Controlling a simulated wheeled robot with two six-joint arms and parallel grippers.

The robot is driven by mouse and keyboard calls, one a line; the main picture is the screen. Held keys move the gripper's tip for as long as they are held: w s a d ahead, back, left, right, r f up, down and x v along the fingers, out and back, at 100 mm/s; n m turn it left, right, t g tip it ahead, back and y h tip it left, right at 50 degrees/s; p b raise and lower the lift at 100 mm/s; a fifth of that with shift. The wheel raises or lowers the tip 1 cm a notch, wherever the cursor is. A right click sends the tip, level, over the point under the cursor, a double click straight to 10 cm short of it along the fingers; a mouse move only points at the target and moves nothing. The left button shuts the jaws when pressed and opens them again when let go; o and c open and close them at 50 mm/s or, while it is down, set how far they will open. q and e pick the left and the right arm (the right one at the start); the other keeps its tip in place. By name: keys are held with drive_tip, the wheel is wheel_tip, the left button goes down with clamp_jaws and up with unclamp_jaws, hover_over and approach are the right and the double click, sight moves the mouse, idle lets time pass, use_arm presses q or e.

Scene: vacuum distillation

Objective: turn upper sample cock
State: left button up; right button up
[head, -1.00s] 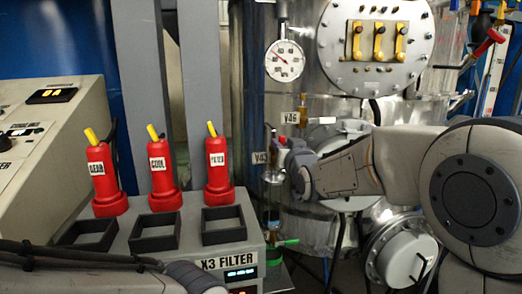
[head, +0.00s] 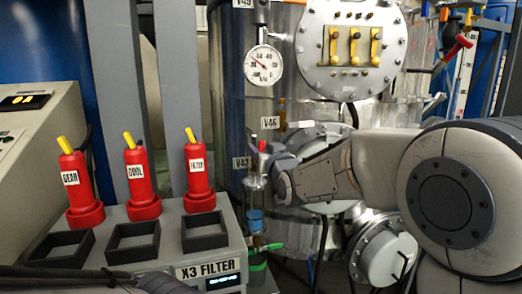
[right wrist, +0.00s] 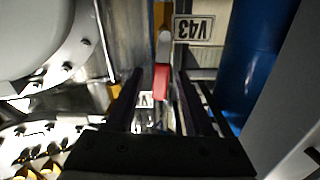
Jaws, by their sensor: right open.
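The upper sample cock has a red handle (head: 262,146) beside the V43 tag (head: 241,163), above a glass sample vessel (head: 256,205) with blue in it. In the right wrist view the red handle (right wrist: 161,82) lies between the two dark fingers of my right gripper (right wrist: 155,85), with a gap on each side. The right gripper (head: 272,160) is open and reaches the cock from the right in the head view. Its fingertips are partly hidden there. Part of my left arm shows at the bottom of the head view, but no left fingers show.
A white-handled cock (head: 301,124) sits by the V46 tag (head: 269,122), just above the right gripper. A green cock (head: 270,247) is below the vessel. A pressure gauge (head: 264,64) hangs above. Red bottles (head: 141,180) stand on the filter box (head: 215,268) to the left.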

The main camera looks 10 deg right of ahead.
drive_tip(key=s+d+b, duration=0.1)
drive_tip(key=s+d, duration=0.1)
drive_tip(key=s, duration=0.7)
drive_tip(key=shift+s+b, duration=0.3)
drive_tip(key=shift+s, duration=0.1)
drive_tip(key=s+d+f+g+h, duration=0.1)
drive_tip(key=s+d+f+g, duration=0.15)
drive_tip(key=f, duration=0.45)
drive_tip(key=s+d+f+g+h, duration=0.1)
drive_tip(key=f+g, duration=0.2)
drive_tip(key=f, duration=0.4)
drive_tip(key=s+d+f+g+h, duration=0.1)
drive_tip(key=s+d+f+g, duration=0.1)
drive_tip(key=f, duration=0.5)
drive_tip(key=s+d+f+m+g, duration=0.1)
drive_tip(key=s+d+f+g, duration=0.1)
drive_tip(key=s+f+g, duration=0.35)
drive_tip(key=s+d+f+g, duration=0.2)
drive_tip(key=s+f, duration=0.4)
drive_tip(key=s, duration=0.2)
drive_tip(key=s+a+r+n+g+p, duration=0.2)
drive_tip(key=s+a+r+n+p, duration=0.5)
drive_tip(key=s+a+r+p, duration=0.4)
drive_tip(key=s+a+r, duration=0.2)
drive_tip(key=a+r, duration=0.1)
drive_tip(key=r, duration=0.3)
drive_tip(key=shift+s+r+g+y+p, duration=0.15)
drive_tip(key=shift+s+g+y+p, duration=0.15)
drive_tip(key=shift+s+p, duration=0.1)
